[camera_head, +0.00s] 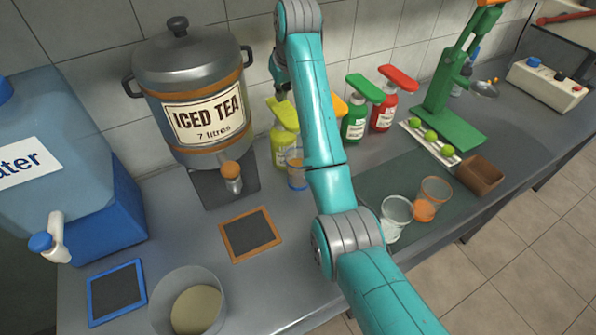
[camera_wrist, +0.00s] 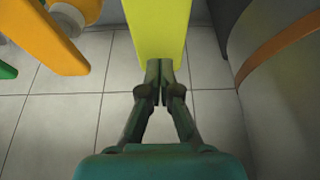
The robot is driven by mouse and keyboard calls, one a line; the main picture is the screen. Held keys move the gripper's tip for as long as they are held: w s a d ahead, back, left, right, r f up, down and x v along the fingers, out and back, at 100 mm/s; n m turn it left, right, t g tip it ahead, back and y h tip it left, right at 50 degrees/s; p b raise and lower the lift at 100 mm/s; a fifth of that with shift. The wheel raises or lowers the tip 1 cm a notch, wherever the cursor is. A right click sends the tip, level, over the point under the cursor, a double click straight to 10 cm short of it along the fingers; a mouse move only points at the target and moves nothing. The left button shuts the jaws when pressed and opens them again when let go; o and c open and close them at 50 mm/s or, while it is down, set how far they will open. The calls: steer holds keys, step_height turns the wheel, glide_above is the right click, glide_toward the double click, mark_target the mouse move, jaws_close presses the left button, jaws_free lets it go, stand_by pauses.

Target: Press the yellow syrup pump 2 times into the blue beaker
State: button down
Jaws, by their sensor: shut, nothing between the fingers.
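The yellow syrup pump (camera_head: 284,143) stands on the counter right of the iced tea urn, with its flat yellow head on top. In the wrist view the yellow head (camera_wrist: 160,28) lies directly ahead of the fingertips. My gripper (camera_head: 281,94) is shut and empty, right at the pump head; it also shows in the wrist view (camera_wrist: 160,70). I cannot tell whether the fingertips touch the head. The blue beaker (camera_head: 297,179), a clear cup with a blue rim, stands in front of the yellow pump, partly hidden by my arm.
An orange pump (camera_wrist: 50,37) is mostly behind my arm; green (camera_head: 355,122) and red (camera_head: 385,110) pumps stand to the right. The iced tea urn (camera_head: 190,85) is close on the left. Two cups, a green press (camera_head: 440,115) and a brown box (camera_head: 480,176) stand further right.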

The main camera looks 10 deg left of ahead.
stand_by(0.3)
step_height(320, 180, up, 6)
stand_by(0.7)
stand_by(0.4)
